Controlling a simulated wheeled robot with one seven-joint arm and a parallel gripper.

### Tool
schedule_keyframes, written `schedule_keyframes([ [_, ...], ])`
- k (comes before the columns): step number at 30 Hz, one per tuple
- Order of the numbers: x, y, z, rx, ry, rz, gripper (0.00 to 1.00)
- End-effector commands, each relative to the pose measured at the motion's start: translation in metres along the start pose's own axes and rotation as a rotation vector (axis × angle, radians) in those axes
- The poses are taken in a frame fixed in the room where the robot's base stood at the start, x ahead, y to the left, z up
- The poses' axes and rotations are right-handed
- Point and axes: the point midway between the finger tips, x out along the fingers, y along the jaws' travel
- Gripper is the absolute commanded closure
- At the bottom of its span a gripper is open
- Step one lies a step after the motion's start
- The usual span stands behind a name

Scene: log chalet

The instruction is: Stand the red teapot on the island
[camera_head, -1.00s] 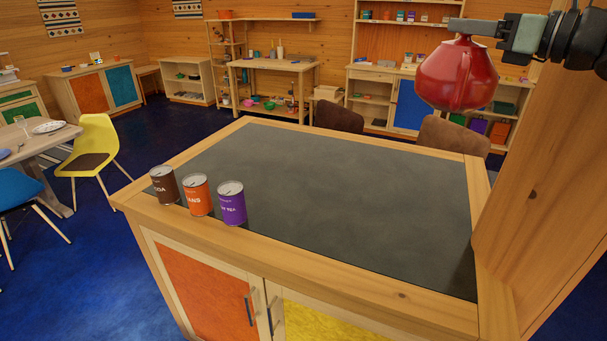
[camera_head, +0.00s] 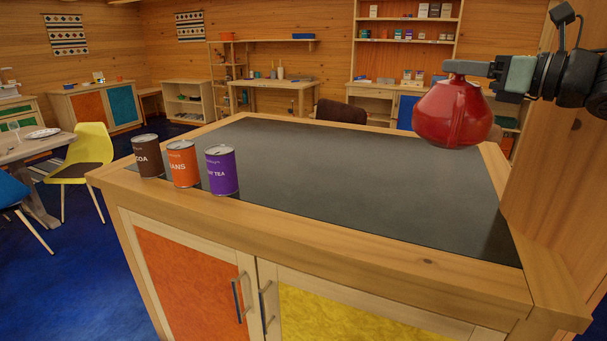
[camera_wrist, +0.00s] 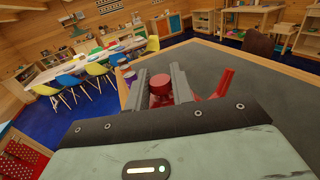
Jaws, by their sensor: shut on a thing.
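The red teapot (camera_head: 452,112) hangs from my gripper (camera_head: 466,68) in the head view, upright, over the right part of the island. The island (camera_head: 380,245) has a dark top (camera_head: 350,180) with a wooden rim. In the wrist view my gripper (camera_wrist: 166,80) is shut on the knob (camera_wrist: 161,83) of the teapot's lid. A red part of the teapot (camera_wrist: 222,82) shows to the right of the fingers. The rest of the pot is hidden there behind the gripper body.
A brown tin (camera_head: 147,156), an orange tin (camera_head: 183,164) and a purple tin (camera_head: 221,170) stand in a row at the island's left front. The middle and right of the top are clear. A wooden post (camera_head: 560,170) rises close on the right.

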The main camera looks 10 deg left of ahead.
Motion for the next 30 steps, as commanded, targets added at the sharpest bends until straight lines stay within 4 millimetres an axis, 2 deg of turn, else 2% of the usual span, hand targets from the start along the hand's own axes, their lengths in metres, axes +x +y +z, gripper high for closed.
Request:
schedule_keyframes([
  [1,0.0,0.0,-0.026,-0.002,-0.003,0.0,1.0],
  [6,0.0,0.0,-0.063,-0.002,-0.003,0.0,1.0],
  [9,0.0,0.0,-0.078,-0.002,-0.004,0.0,1.0],
  [13,0.0,0.0,-0.089,-0.002,-0.004,0.0,1.0],
  [22,0.0,0.0,-0.095,0.001,-0.002,0.0,1.0],
  [30,0.0,0.0,-0.138,0.004,-0.001,0.0,1.0],
])
